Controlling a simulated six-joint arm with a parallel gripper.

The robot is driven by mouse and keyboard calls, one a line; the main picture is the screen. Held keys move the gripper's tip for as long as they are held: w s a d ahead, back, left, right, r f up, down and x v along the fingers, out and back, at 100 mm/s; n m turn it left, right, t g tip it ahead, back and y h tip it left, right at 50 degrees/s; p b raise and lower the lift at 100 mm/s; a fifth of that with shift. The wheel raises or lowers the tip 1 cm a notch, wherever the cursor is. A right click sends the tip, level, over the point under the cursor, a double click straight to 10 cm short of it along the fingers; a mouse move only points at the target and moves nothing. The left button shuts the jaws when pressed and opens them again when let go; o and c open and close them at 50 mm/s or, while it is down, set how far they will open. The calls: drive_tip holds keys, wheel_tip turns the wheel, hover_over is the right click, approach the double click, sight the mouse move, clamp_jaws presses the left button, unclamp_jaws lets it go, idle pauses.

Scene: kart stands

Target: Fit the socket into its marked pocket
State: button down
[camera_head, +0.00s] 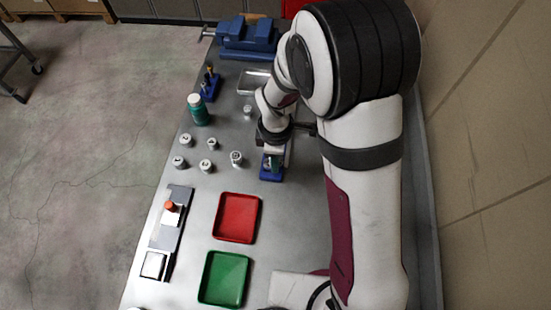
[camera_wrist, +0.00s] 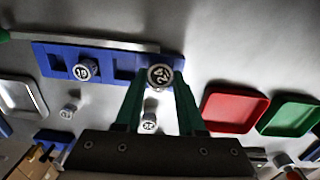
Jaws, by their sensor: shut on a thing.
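My gripper (camera_wrist: 159,82) has green fingers shut on a round metal socket (camera_wrist: 160,73) with a dark marking on its top face; I cannot read it surely. The held socket is at the right end of the blue rack (camera_wrist: 105,62) in the wrist view. I cannot tell whether it is above the rack or down in a pocket. Another socket marked 10 (camera_wrist: 84,71) sits in the rack to the left, with a dark empty-looking pocket between them. In the head view my gripper (camera_head: 273,150) is over the blue rack (camera_head: 271,176), and my wrist hides most of it.
Several loose sockets (camera_head: 206,166) stand left of the rack, one close by (camera_head: 236,158). A green bottle (camera_head: 200,112) stands behind them. A red tray (camera_head: 237,217) and green tray (camera_head: 223,279) lie in front. A blue vise (camera_head: 247,38) and metal tray (camera_head: 247,88) are at the back.

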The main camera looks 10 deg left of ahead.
drive_tip(key=r, duration=0.3)
drive_tip(key=shift+d+r, duration=0.1)
drive_tip(key=shift+d, duration=0.15)
drive_tip(key=s+d+r, duration=0.1)
drive_tip(key=d+r, duration=0.5)
drive_tip(key=d, duration=0.4)
drive_tip(key=n+t+h, duration=0.4)
drive_tip(key=n+h, duration=0.2)
drive_tip(key=h, duration=0.1)
hover_over(267, 163)
wheel_tip(267, 163, down, 3)
drive_tip(key=shift+r, duration=0.2)
drive_tip(key=shift+f, duration=2.9)
drive_tip(key=shift+f, duration=1.45)
